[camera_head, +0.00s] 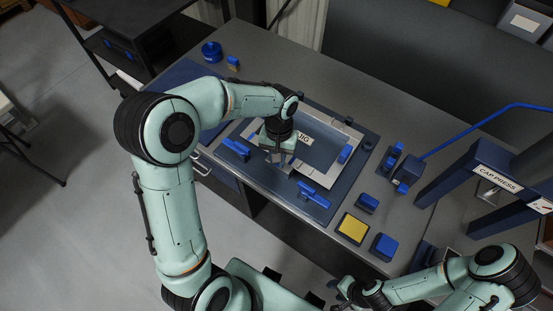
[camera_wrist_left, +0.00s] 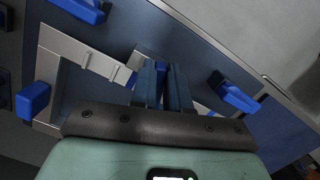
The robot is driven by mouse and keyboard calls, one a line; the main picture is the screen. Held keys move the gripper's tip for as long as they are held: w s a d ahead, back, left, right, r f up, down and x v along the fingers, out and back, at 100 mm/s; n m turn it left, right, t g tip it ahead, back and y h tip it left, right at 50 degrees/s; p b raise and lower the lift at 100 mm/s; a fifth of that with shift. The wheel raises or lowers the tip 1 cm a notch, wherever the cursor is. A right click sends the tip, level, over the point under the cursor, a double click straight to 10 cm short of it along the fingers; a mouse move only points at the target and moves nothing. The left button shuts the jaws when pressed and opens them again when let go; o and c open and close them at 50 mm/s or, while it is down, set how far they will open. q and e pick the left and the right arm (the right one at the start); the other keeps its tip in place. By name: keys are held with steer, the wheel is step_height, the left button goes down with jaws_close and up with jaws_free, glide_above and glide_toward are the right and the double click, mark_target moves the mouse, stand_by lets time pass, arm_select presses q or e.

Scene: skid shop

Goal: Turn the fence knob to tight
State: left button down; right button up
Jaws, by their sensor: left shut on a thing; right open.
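The jig (camera_head: 318,172) lies on a dark blue board on the bench, with a light metal fence frame and a "JIG" label. My left gripper (camera_head: 279,159) reaches down over the jig's left part. In the left wrist view its two dark fingers (camera_wrist_left: 162,88) are close together on a small blue thing (camera_wrist_left: 160,66), which seems to be the fence knob. The fingers hide most of it, so its turn cannot be read. My right gripper (camera_head: 344,291) is at the bottom edge, away from the jig, open and seemingly empty.
Blue toggle clamps stand around the jig, at left (camera_head: 235,150), front (camera_head: 313,195) and right (camera_head: 345,154). A yellow-topped block (camera_head: 352,228) and blue blocks sit at the front right. The cap press (camera_head: 490,185) stands further right. The bench's back is mostly clear.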

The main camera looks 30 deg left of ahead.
arm_select(q)
steer(key=shift+s+a+f, duration=0.15)
steer(key=shift+s+a, duration=0.25)
steer(key=shift+s, duration=0.05)
steer(key=c, duration=1.8)
jaws_free()
steer(key=shift+a+m, duration=0.25)
steer(key=shift+m, duration=0.85)
steer(key=shift+c, duration=0.2)
steer(key=shift+w+a+m+y+p, duration=0.1)
steer(key=shift+a+m+y+p, duration=0.2)
steer(key=shift+m, duration=0.8)
jaws_close()
steer(key=shift+d+n, duration=0.15)
steer(key=shift+n, duration=0.25)
